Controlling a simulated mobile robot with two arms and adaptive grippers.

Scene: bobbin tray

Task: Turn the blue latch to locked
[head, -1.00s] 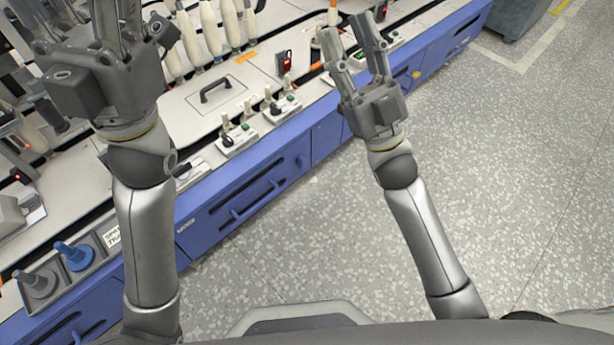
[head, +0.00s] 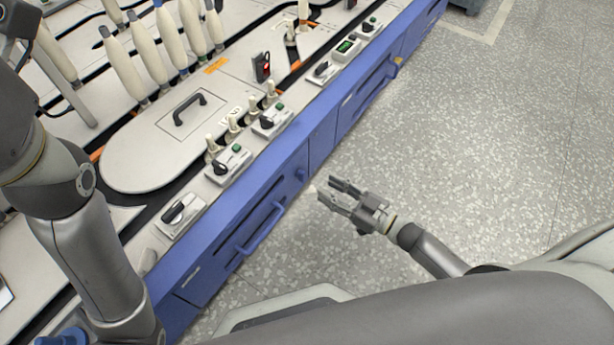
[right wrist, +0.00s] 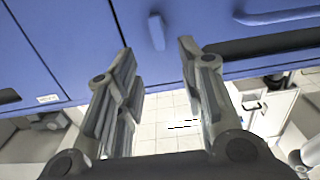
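The blue latch (head: 302,174) is a small knob on the blue front panel of the machine, near the panel's middle. In the right wrist view the latch (right wrist: 157,32) is a short upright blue tab ahead of the fingers, close to centre. My right gripper (head: 326,188) is open and empty, in front of the panel and apart from the latch. Its spread fingers (right wrist: 156,50) also show in the right wrist view, with the latch above the gap between them. My left arm is at the left edge; its fingers are outside the picture.
A blue drawer handle (head: 262,230) is left of the latch, with another handle (head: 378,80) further right. Switch boxes (head: 228,163) line the white machine top (head: 150,150), with several bobbins (head: 125,65) behind. The speckled floor (head: 480,150) to the right is clear.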

